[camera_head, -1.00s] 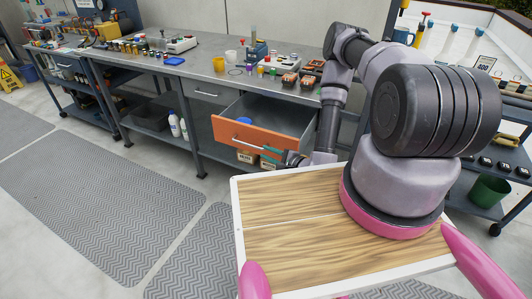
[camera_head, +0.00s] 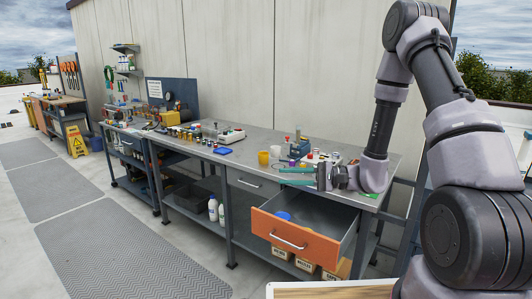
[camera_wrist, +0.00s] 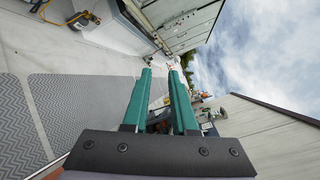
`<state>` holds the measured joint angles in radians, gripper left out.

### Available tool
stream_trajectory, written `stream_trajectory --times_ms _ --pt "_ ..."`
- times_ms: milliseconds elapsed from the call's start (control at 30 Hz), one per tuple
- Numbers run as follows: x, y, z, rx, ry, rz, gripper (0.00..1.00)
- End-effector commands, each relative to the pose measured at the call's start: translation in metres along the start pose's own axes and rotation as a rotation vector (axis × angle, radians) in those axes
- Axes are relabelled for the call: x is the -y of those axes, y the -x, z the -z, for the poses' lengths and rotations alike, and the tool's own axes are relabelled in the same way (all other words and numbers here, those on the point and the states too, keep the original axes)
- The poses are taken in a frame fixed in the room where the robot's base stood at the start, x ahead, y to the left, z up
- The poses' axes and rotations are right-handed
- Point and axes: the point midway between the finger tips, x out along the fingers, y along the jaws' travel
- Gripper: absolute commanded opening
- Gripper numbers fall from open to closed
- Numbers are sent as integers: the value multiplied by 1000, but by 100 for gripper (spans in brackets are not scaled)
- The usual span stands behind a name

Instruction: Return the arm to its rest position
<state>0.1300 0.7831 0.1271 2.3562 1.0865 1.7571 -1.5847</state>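My gripper (camera_head: 282,176) is in front of the bench's right part, at about worktop height in the head view, with its fingers pointing left. Its two teal fingers also show in the wrist view (camera_wrist: 160,72), apart with a gap and nothing between them. My arm rises from the gripper at the right and bends over at the top. The orange-fronted drawer (camera_head: 292,240) below stands pulled open, and the gripper is above it, apart from its handle. A blue item (camera_head: 284,216) lies inside the drawer.
Grey mats (camera_head: 130,245) cover open floor at left. A wall stands behind.

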Motion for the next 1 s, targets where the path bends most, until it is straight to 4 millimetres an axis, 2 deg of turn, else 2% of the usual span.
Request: stream_trajectory --times_ms 33,200,467,700,1000 --pt "13 1 -18 33 31 -60 26" --pt "32 12 -70 96 88 -284 26" --pt "48 48 -130 30 202 -632 26" --pt "66 95 -166 -192 336 -889 26" --pt "108 160 -206 -617 540 -1034 26"
